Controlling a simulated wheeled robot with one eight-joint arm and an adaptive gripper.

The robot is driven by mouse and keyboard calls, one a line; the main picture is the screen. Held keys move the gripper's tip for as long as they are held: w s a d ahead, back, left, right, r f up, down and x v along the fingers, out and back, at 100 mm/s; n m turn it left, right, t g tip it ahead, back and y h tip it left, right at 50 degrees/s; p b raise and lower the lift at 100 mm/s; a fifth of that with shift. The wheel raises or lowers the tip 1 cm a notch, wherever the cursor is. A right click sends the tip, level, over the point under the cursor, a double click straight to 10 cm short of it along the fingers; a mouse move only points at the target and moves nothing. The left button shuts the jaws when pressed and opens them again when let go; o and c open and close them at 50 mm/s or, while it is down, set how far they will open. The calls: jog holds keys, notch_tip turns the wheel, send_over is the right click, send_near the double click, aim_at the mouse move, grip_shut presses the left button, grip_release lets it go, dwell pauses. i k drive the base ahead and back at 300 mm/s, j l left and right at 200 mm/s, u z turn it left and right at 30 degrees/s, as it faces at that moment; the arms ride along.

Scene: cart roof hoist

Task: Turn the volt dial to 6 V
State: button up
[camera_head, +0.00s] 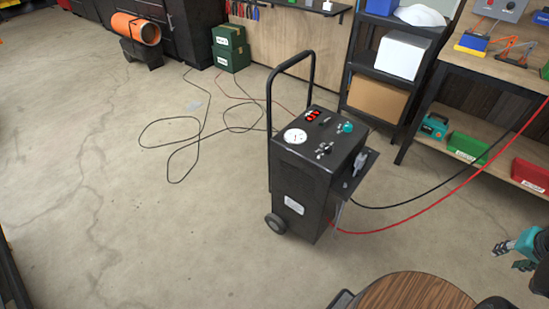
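A black wheeled charger cart (298,185) stands upright on the floor near the middle of the view. My gripper (509,257) is at the right edge, well apart from the cart and lower in the picture. Its dark fingers look spread and empty.
The cart has a tall black handle (312,70), and red (430,217) and black cables run from it to the right. Shelves (375,72) and a workbench (500,65) stand behind and right. A round wooden top (415,292) is in front. Floor left is open, with a loose black cable (200,130).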

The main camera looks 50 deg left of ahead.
aim_at(328, 149)
jog(key=k+j, duration=0.1)
jog(key=j, duration=1.05)
jog(key=k+j+z, duration=0.1)
jog(key=j, duration=0.45)
jog(key=k+j, duration=0.15)
jog(key=j, duration=0.4)
jog(key=k+j, duration=0.1)
jog(key=j, duration=0.45)
jog(key=k+j+z, duration=0.1)
jog(key=j, duration=0.5)
jog(key=k+j, duration=0.1)
jog(key=j, duration=0.45)
jog(key=k+j, duration=0.15)
jog(key=j, duration=0.4)
jog(key=l+z, duration=0.15)
jog(key=z, duration=0.4)
jog(key=i+l, duration=0.1)
jog(key=l, duration=0.3)
jog(key=l+z, duration=0.15)
jog(key=l, duration=0.3)
jog(key=i, duration=0.05)
